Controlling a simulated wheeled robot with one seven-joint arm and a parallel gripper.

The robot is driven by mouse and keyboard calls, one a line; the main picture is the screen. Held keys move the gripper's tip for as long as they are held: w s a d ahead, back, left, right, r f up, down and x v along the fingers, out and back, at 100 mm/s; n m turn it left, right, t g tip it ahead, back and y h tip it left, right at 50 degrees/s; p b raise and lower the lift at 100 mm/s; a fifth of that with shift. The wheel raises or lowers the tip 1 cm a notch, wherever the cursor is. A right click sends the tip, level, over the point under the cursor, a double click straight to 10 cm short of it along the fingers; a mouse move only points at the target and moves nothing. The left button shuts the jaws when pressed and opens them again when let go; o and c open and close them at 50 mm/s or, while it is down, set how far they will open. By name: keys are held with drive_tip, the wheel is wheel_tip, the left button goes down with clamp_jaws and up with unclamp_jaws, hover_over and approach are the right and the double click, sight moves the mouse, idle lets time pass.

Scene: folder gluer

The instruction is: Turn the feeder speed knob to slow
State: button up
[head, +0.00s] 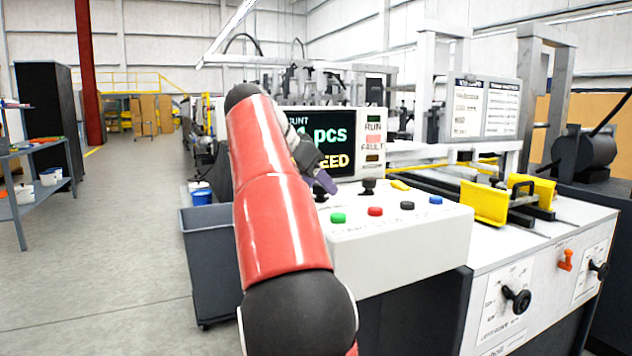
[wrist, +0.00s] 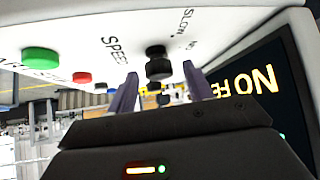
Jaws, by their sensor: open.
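The feeder speed knob (wrist: 158,63) is black and stands on the white control panel in the wrist view, between the words "SPEED" and "SLOW". My gripper (wrist: 161,84) is open, its two purple-grey fingers pointing at the panel with the knob in the gap between them. The fingertips look just short of the knob or at its sides; I cannot tell if they touch. In the head view my gripper (head: 321,181) is mostly hidden behind my red arm, above a dark knob (head: 320,195) at the panel's left end. The knob's pointer direction is not clear.
Green (head: 338,218), red (head: 375,211), black and blue buttons line the panel front (head: 400,250). A second black knob (head: 368,186) stands to the right. The display (head: 330,145) rises close behind.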

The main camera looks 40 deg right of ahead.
drive_tip(key=c, duration=1)
drive_tip(key=shift+o, duration=0.2)
